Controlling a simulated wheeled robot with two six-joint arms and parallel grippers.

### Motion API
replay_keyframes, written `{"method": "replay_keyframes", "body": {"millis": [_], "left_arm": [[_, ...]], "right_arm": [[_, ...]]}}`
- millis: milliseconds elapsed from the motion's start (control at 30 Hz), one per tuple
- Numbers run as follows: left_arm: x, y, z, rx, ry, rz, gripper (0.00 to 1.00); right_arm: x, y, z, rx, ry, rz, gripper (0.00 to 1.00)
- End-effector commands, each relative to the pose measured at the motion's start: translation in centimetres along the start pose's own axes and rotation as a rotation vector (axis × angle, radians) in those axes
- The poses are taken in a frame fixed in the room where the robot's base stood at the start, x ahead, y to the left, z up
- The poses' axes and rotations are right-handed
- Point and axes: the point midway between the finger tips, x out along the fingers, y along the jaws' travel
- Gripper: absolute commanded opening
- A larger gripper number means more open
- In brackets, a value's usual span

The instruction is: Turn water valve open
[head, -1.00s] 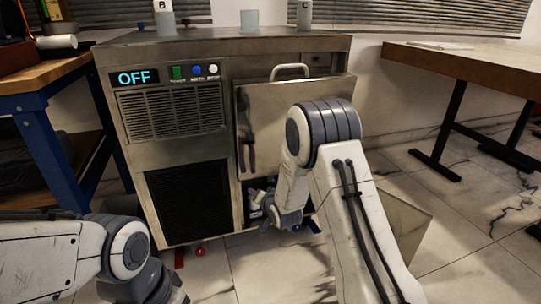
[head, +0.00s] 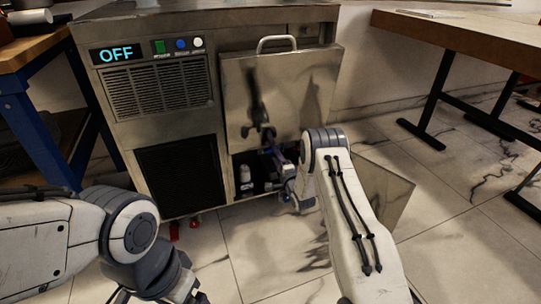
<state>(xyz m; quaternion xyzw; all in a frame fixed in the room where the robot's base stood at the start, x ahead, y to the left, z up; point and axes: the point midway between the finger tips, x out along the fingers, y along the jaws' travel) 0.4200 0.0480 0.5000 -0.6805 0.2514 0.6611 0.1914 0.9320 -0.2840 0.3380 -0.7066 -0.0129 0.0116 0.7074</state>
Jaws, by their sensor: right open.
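The metal machine (head: 128,135) stands in front of me, with a dark opening at its lower right. I cannot make out the water valve for certain; a small blue-violet part shows at the opening, close to my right gripper. My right gripper (head: 268,148) is open at the top of the opening, just below the steel front panel (head: 290,88). My own wrist partly hides it, and I see no object in it. A white bottle (head: 245,174) stands inside the opening, left of the gripper. My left gripper (head: 185,296) is low at the bottom edge, mostly cut off.
The display (head: 116,54) reads OFF, beside green, blue and white buttons (head: 180,44). Small red parts (head: 195,221) show under the machine. Tables flank it left (head: 35,45) and right (head: 460,30). Floor is clear at right.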

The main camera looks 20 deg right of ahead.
Motion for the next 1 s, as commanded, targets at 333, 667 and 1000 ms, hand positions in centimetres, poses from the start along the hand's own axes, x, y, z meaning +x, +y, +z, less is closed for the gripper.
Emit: {"method": "replay_keyframes", "body": {"millis": [333,667,1000], "left_arm": [[2.8,-0.2,0.1,0.0,0.0,0.0,0.89],[2.7,-0.2,0.1,0.0,0.0,0.0,0.89],[2.7,-0.2,0.1,0.0,0.0,0.0,0.89]], "right_arm": [[4.4,0.2,0.0,-0.001,0.0,0.0,0.5],[4.7,0.0,0.0,-0.001,0.0,0.002,0.46],[4.7,0.0,0.2,-0.005,-0.001,0.002,0.0]]}}
